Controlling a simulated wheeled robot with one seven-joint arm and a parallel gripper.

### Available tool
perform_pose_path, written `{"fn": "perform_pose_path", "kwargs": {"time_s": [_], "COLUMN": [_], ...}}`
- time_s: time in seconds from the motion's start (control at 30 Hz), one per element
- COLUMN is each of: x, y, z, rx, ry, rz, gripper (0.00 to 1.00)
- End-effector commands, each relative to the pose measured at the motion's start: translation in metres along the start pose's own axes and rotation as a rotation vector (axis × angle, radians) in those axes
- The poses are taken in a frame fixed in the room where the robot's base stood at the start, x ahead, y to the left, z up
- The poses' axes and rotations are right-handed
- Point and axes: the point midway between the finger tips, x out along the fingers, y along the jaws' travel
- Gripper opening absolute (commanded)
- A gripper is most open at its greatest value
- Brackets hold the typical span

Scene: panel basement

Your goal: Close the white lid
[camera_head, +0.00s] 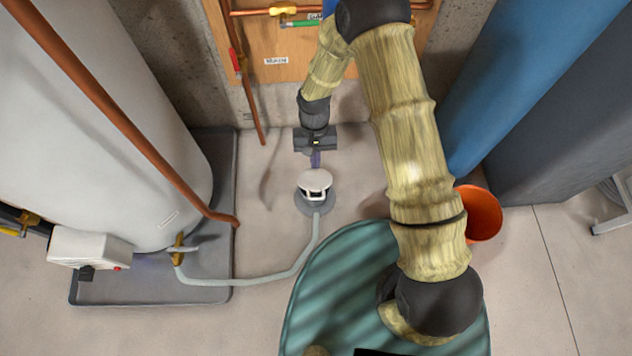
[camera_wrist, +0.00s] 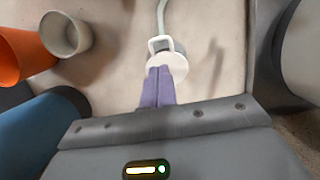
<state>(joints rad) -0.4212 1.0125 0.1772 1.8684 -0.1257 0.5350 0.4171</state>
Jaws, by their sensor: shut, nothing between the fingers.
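The white lid (camera_head: 314,181) is a round disc with a squarish white loop at its near side, over a round grey floor drain (camera_head: 304,204). A pale hose (camera_head: 308,252) runs to the drain. In the wrist view the lid (camera_wrist: 180,63) lies just past my fingertips, with the loop beyond it. My gripper (camera_head: 316,164) is shut and empty, pointing down just behind the lid in the head view. In the wrist view its purple-grey fingers (camera_wrist: 158,78) overlap the lid's edge. I cannot tell whether they touch it. The lid hides most of the drain opening.
A white tank (camera_head: 110,110) stands on a grey tray (camera_head: 150,290) at left. An orange bucket (camera_head: 480,212) and a blue cylinder (camera_head: 520,80) are at right. A pale cup (camera_wrist: 66,34) shows in the wrist view.

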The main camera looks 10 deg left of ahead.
Motion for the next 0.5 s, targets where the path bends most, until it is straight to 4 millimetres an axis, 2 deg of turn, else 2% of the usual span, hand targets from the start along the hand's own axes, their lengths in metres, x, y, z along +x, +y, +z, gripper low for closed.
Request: {"fn": "perform_pose_path", "kwargs": {"time_s": [0.17, 0.5], "x": [0.019, 0.079], "y": [0.001, 0.001], "z": [0.0, -0.001], "rx": [0.0, 0.0], "ry": [-0.003, -0.003], "rz": [0.001, 0.001], "gripper": [0.0, 0.0]}}
